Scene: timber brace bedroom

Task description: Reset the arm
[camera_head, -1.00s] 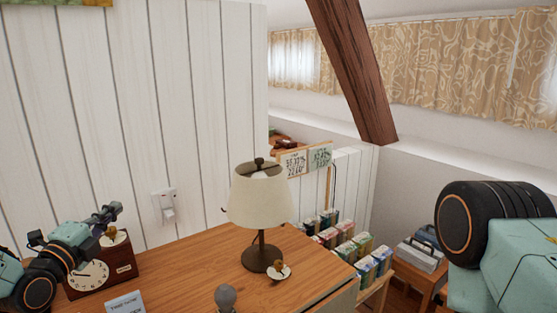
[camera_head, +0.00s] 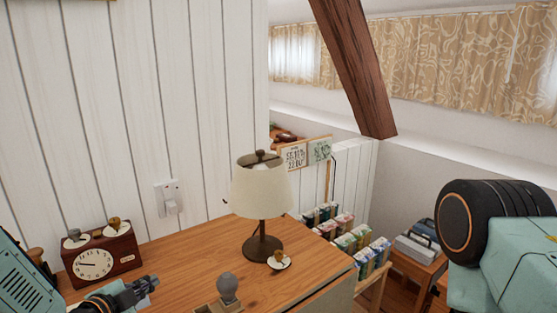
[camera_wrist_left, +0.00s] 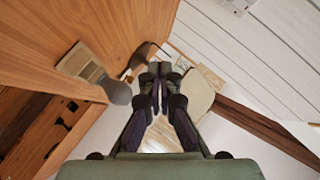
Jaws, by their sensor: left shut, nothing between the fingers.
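My left gripper (camera_head: 142,287) is low at the left in the head view, over the near part of the wooden desk (camera_head: 185,262). In the left wrist view its fingers (camera_wrist_left: 160,85) are closed together with nothing between them. In the head view it is in front of a brown clock (camera_head: 97,262) and left of a grey bulb on a stand (camera_head: 228,287), apart from the bulb. Part of my right arm (camera_head: 500,240) shows at the right edge; its gripper is out of view.
Several cartons (camera_head: 345,240) stand on a lower shelf beyond the desk. A slanted timber brace (camera_head: 355,70) crosses the back right.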

